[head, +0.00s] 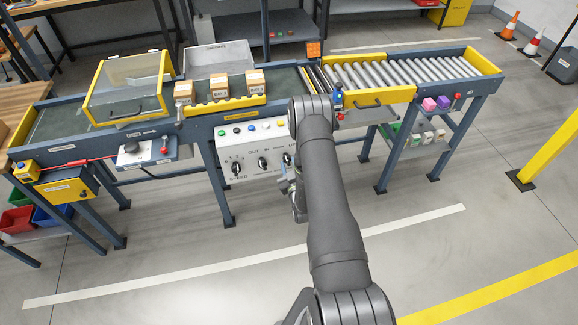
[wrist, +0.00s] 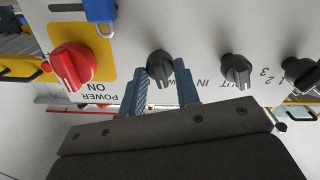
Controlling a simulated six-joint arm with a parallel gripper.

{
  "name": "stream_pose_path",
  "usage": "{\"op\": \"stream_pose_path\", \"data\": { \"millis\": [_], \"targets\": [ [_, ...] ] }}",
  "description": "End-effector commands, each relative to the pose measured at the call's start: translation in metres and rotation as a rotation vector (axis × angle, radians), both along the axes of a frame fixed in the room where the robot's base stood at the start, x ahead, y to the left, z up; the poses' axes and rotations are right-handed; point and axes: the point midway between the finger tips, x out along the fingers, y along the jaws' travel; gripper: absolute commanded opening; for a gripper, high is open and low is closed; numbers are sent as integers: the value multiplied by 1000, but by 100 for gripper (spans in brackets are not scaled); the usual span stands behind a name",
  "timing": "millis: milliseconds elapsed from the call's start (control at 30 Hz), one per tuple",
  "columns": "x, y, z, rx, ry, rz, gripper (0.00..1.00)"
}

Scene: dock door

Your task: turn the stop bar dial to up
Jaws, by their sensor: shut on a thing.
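The stop bar dial (wrist: 159,64) is a dark knob on the pale control panel (head: 227,163). In the wrist view it sits between the two blue-grey fingers of my gripper (wrist: 161,82), which is shut on it. Its lettering is mostly covered by the fingers, so I cannot tell which setting it points at. In the head view the dial (head: 288,159) shows beside my arm, with lettering above it partly hidden. My gripper (head: 288,180) is at the panel's lower right, mostly behind my arm.
In the wrist view, the IN/OUT dial (wrist: 237,69) and speed dial (wrist: 300,73) are to the right. A red power switch (wrist: 73,65) and blue padlock (wrist: 101,12) are to the left. Boxes (head: 219,87) stand on the conveyor above the panel.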

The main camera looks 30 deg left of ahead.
Motion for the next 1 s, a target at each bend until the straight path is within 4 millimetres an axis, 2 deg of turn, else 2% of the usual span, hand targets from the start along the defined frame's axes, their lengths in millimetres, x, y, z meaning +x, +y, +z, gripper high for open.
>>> {"op": "stream_pose_path", "data": {
  "millis": [600,1000],
  "targets": [
    [-1,-1,-1,397,401,-1,6],
    [-1,-1,-1,552,556,-2,6]
  ]
}}
